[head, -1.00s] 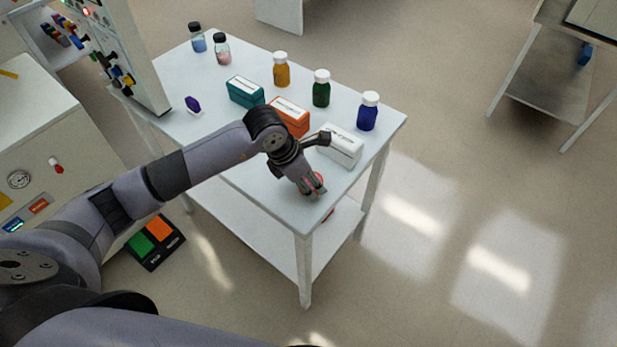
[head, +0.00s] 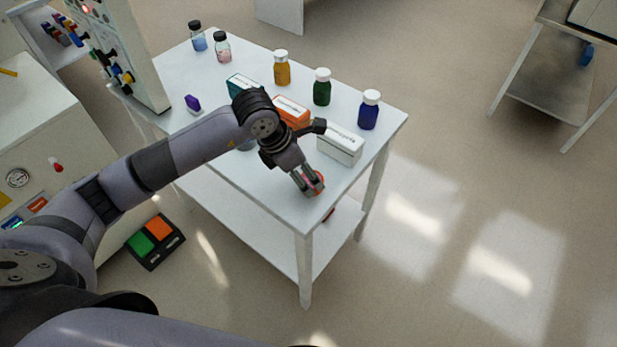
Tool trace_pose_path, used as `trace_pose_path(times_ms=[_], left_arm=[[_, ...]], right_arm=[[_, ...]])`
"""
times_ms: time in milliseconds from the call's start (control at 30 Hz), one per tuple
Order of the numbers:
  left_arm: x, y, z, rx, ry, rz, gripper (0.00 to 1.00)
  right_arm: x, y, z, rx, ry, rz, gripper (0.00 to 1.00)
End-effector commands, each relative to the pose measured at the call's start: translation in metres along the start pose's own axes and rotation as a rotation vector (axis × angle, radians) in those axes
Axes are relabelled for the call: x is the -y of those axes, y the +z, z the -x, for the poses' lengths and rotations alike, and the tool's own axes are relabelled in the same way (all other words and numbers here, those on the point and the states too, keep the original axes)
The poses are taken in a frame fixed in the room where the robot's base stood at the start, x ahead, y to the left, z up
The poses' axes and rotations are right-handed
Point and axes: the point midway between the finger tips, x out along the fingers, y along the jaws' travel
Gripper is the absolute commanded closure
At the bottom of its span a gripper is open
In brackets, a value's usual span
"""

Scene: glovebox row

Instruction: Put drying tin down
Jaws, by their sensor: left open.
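A small orange-red round thing (head: 319,182), which looks like the drying tin, is at the near right corner of the white table. It is mostly hidden by my gripper, and I cannot tell whether it rests on the tabletop. My left gripper (head: 310,186) points down right at it, its jaws open with the fingers in front of or around it. Whether the fingers touch it cannot be seen. My right gripper is out of view.
The white table (head: 265,195) holds a white box (head: 340,147), an orange box (head: 291,110) and a teal box (head: 241,84) near my arm. Blue (head: 368,112), green (head: 321,90) and amber (head: 282,70) bottles stand behind. A reddish thing (head: 329,213) shows on the lower shelf.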

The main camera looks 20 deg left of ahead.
Motion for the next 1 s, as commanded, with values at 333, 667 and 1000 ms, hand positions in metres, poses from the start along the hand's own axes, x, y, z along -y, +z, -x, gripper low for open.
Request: trace_pose_path(times_ms=[333, 667, 1000], left_arm=[[-0.001, 0.0, 0.068, 0.003, 0.004, 0.0, 0.32], [0.0, 0.0, 0.085, 0.0, 0.001, 0.0, 0.32], [0.0, 0.0, 0.085, 0.0, 0.0, 0.0, 0.32]], right_arm=[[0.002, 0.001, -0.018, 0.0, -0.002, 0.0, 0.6], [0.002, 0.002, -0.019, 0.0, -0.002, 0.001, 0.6], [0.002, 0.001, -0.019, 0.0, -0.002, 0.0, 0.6]])
